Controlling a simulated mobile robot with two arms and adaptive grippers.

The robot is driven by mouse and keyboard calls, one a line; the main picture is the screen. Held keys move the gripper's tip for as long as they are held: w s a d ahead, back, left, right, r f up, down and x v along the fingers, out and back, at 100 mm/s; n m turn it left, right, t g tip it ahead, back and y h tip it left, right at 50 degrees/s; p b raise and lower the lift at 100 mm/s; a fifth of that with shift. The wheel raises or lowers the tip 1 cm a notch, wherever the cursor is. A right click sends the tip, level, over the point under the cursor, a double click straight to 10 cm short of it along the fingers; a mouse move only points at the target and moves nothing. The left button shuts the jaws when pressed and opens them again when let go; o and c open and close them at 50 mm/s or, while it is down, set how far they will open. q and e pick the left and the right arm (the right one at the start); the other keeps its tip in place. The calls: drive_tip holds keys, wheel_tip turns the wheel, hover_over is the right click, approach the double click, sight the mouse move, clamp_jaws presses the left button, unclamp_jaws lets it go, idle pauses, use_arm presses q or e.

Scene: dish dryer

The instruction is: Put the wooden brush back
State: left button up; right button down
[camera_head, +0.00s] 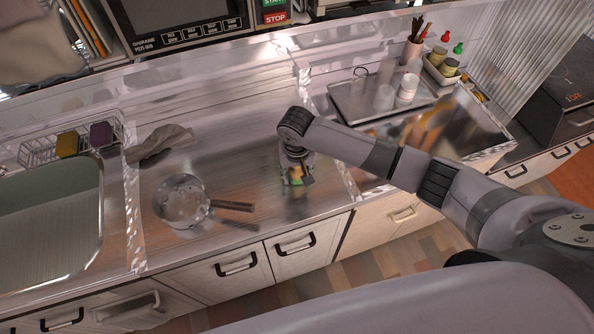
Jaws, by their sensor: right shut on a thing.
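My right gripper (297,178) reaches in from the right and points down over the steel counter (255,170), near its front edge. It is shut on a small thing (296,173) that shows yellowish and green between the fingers. The gripper covers most of it, so I cannot tell whether it is the wooden brush. A cup (411,52) at the back right holds several upright utensils with dark and red tops. My left gripper is not in view.
A pan (181,203) with a wooden handle stands left of my right gripper. A grey cloth (165,142) lies behind it. A sink (45,225) and a wire rack (72,140) are at the left. A tray (350,105) with cups is behind my right arm.

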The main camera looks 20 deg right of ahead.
drive_tip(key=shift+f, duration=0.15)
drive_tip(key=c, duration=1)
unclamp_jaws()
drive_tip(key=shift+o, duration=0.2)
drive_tip(key=r, duration=0.8)
drive_tip(key=s+r, duration=0.1)
drive_tip(key=r, duration=0.3)
drive_tip(key=shift+a+r+b, duration=0.15)
drive_tip(key=shift+a+b, duration=0.1)
drive_tip(key=shift+b, duration=0.1)
